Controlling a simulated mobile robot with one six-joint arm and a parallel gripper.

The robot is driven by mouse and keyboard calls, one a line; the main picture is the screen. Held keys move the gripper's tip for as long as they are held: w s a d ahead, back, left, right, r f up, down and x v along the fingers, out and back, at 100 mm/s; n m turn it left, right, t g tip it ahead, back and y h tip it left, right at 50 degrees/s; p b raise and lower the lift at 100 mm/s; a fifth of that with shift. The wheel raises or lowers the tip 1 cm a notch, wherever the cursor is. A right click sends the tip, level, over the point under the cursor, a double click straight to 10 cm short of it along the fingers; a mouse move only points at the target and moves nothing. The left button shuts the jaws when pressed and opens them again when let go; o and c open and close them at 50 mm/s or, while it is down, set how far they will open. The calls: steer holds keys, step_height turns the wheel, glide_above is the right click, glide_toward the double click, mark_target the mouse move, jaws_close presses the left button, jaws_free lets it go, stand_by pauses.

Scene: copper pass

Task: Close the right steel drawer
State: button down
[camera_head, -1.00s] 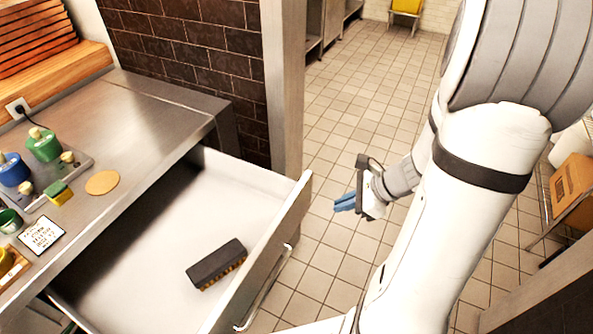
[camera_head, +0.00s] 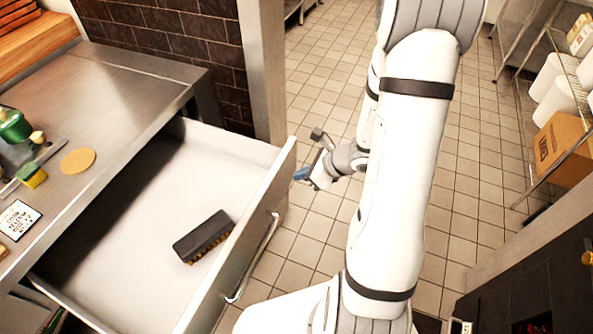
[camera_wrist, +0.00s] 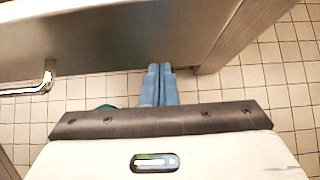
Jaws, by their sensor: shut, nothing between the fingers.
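The steel drawer (camera_head: 119,213) is pulled well out from under the steel counter in the head view. A dark brush (camera_head: 203,236) lies inside it near the front panel. The drawer's bar handle (camera_head: 254,258) is on the outer face of the front panel (camera_head: 240,238). My gripper (camera_head: 301,173) is just outside the front panel, near its far end. In the wrist view the blue fingers of my gripper (camera_wrist: 160,84) are together and empty, and the handle (camera_wrist: 35,82) shows at the left. I cannot tell whether the fingertips touch the panel.
The steel counter (camera_head: 110,95) holds a round tan disc (camera_head: 77,161), a sponge (camera_head: 32,175), a card (camera_head: 17,221) and a green pot (camera_head: 14,126). A wall post (camera_head: 264,75) stands behind the drawer. Tiled floor (camera_head: 325,62) is open beyond. A shelf with a cardboard box (camera_head: 562,150) is at right.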

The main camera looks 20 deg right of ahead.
steer(key=shift+w+a+r, duration=0.1)
steer(key=shift+a+r, duration=0.1)
steer(key=shift+a, duration=0.45)
steer(key=shift+w, duration=0.2)
steer(key=shift+f, duration=0.1)
steer(key=shift+a, duration=0.1)
